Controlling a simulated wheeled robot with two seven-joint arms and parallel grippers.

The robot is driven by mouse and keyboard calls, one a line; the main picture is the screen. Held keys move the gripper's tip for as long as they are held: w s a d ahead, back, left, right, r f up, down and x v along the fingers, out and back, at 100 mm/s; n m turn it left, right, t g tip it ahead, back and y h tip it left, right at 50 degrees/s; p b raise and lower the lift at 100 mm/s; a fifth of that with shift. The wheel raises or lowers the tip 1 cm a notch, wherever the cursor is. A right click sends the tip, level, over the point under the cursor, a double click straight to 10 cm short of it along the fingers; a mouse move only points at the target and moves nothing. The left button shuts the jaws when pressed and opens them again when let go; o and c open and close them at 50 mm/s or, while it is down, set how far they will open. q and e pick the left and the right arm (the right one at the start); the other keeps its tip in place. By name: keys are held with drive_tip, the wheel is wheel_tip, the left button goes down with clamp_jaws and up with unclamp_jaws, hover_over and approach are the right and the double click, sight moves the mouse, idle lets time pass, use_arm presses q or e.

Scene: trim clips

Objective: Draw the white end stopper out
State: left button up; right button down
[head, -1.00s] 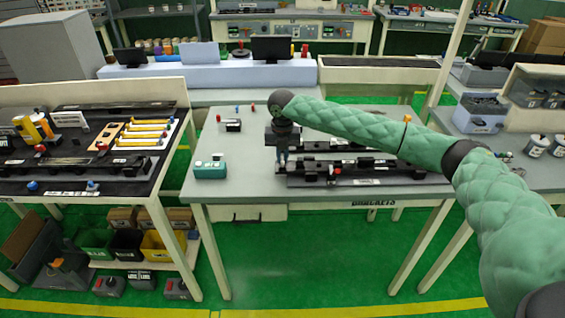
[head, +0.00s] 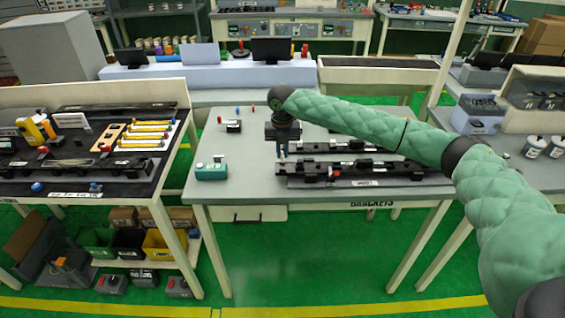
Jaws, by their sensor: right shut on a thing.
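My right gripper (head: 282,151) points down at the left end of the black rails on the grey table. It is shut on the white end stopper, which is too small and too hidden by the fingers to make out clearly. The front rail (head: 400,180) is long and black, with small dark blocks and a red piece along it, and lies just below and right of the fingers. A second black rail (head: 318,147) lies behind it. Whether the stopper still touches a rail cannot be told. My left gripper is out of view.
Small red and blue pegs stand near the table's back edge. The table's front left (head: 235,190) is clear. A dark-topped bench (head: 110,186) stands at left.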

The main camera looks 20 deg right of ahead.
drive_tip(key=shift+r+p, duration=1.15)
drive_tip(key=shift+r, duration=0.55)
